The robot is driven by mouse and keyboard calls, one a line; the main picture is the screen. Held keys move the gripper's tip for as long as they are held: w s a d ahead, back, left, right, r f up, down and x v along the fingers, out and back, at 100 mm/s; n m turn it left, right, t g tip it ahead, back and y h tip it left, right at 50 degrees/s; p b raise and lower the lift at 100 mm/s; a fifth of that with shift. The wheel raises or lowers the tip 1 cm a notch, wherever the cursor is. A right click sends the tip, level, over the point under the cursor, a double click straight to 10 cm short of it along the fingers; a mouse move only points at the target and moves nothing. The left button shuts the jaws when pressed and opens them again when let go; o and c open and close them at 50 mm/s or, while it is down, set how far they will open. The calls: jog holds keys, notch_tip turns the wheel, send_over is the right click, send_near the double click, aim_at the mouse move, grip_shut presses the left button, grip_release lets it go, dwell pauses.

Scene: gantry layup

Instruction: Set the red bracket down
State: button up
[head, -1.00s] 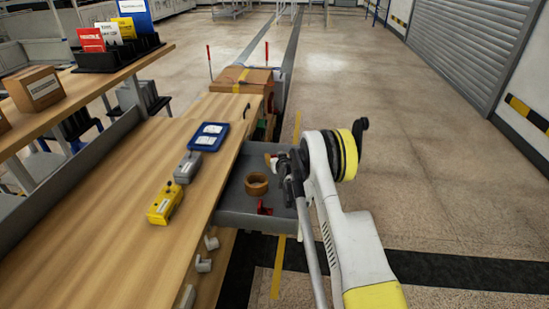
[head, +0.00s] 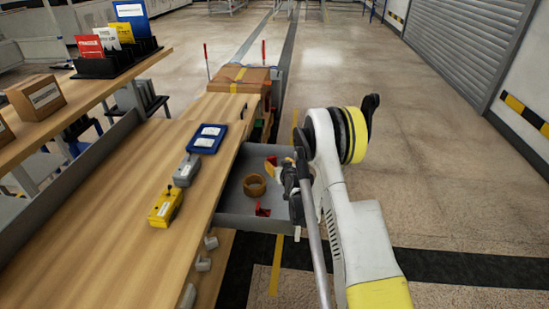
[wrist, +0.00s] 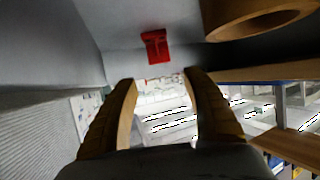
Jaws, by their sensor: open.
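The red bracket (head: 262,210) lies in the grey tray (head: 236,212) beside the wooden bench, near the tray's front side. In the wrist view the red bracket (wrist: 156,46) rests on the grey surface, beyond the fingertips and apart from them. My gripper (head: 291,176) is above the tray's right side, partly hidden by my own arm. In the wrist view my gripper (wrist: 161,82) has its two tan fingers spread, with nothing between them.
A brown tape roll (head: 254,185) sits in the tray behind the bracket; it also shows in the wrist view (wrist: 255,22). The bench holds a yellow box (head: 165,207), a grey box (head: 187,171) and a blue panel (head: 208,138). Open floor lies to the right.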

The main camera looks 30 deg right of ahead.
jog(key=s+a+r+n+g+y, duration=0.1)
jog(key=s+a+r+g, duration=0.1)
jog(key=s+a+r, duration=0.8)
jog(key=s+a+r+n+g+y, duration=0.1)
jog(key=s+a+r, duration=0.35)
jog(key=r, duration=0.95)
jog(key=s+a+g, duration=0.1)
jog(key=s+a, duration=0.3)
jog(key=s, duration=0.9)
jog(key=s+a+g, duration=0.2)
jog(key=s+a, duration=0.2)
jog(key=s, duration=1)
jog(key=shift+a+r+y, duration=0.2)
jog(key=shift+r+y, duration=0.2)
